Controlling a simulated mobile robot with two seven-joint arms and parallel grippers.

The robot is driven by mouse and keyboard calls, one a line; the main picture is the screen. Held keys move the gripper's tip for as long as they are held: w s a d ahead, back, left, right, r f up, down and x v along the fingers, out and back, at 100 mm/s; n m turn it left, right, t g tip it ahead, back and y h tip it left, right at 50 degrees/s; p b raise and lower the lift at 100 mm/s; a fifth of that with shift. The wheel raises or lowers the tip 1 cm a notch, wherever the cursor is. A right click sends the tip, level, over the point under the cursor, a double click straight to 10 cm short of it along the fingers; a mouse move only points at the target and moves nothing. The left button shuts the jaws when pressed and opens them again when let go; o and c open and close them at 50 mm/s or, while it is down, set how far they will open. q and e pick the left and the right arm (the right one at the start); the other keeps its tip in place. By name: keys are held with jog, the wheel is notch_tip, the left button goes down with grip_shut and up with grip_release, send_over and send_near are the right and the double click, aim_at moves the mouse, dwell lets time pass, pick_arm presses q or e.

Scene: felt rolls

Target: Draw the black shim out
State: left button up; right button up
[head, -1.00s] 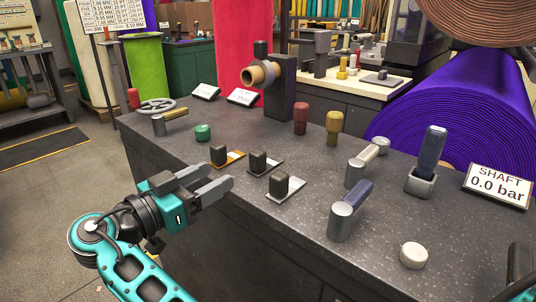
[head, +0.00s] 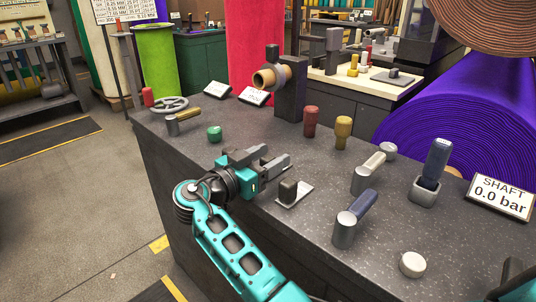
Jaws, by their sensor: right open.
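Whether a shim block is between the fingers cannot be told. All the shim blocks look dark, so which is the black one is unclear.
A metal lever with a blue grip (head: 345,232) and a white knob (head: 412,264) stand to the right. A lever with a pale grip (head: 364,180), red (head: 311,121) and yellow (head: 343,131) knobs stand behind. A green knob (head: 214,133) is at left.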

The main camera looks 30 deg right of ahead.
jog(key=shift+c, duration=0.3)
grip_shut()
dwell(0.3)
